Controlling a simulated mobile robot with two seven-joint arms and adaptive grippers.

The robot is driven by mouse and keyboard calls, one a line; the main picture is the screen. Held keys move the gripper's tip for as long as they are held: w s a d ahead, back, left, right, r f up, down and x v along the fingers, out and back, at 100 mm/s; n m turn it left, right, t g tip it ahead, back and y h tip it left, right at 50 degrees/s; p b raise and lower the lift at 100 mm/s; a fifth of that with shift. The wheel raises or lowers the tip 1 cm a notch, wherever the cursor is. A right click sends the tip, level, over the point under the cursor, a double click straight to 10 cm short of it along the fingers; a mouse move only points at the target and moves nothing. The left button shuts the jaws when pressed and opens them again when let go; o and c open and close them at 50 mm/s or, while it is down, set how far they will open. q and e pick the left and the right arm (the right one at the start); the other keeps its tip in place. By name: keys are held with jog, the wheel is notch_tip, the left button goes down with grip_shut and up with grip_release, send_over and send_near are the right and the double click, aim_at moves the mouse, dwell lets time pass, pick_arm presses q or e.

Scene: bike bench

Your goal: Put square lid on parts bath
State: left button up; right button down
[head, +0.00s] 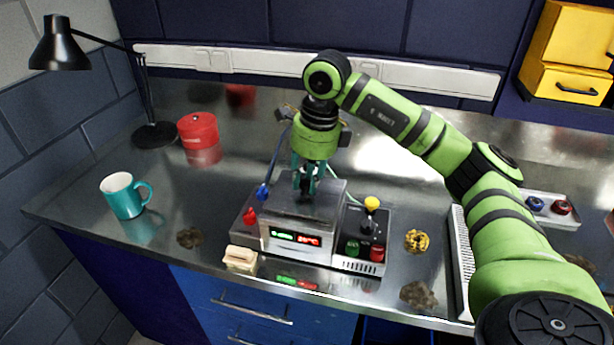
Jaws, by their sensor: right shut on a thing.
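The parts bath (297,240) is a steel box with green and red lit displays, standing near the front of the steel bench. The square lid (326,205) shows as a flat grey plate at the top of the bath. My right gripper (305,190) points down over the bath and is shut on the lid, its fingers at the middle of the plate. The lid looks level and in line with the bath. I cannot tell whether it rests on the rim or hangs just above it. The lid's handle is mostly hidden by the fingers. My left gripper is not in view.
A control box with a yellow-topped lever (371,204) adjoins the bath's right side; red and blue knobs (250,216) are on its left. A cream block (240,258) lies in front. A teal mug (123,196), red tin (198,130) and black lamp (152,132) stand left.

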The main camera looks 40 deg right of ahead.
jog(key=shift+f+b, duration=0.3)
jog(key=shift+f, duration=0.1)
jog(key=c, duration=1)
grip_release()
jog(key=shift+o, duration=0.2)
notch_tip(320, 180, up, 12)
jog(key=s+d, duration=0.1)
jog(key=shift+s, duration=0.2)
jog(key=shift+f, duration=0.1)
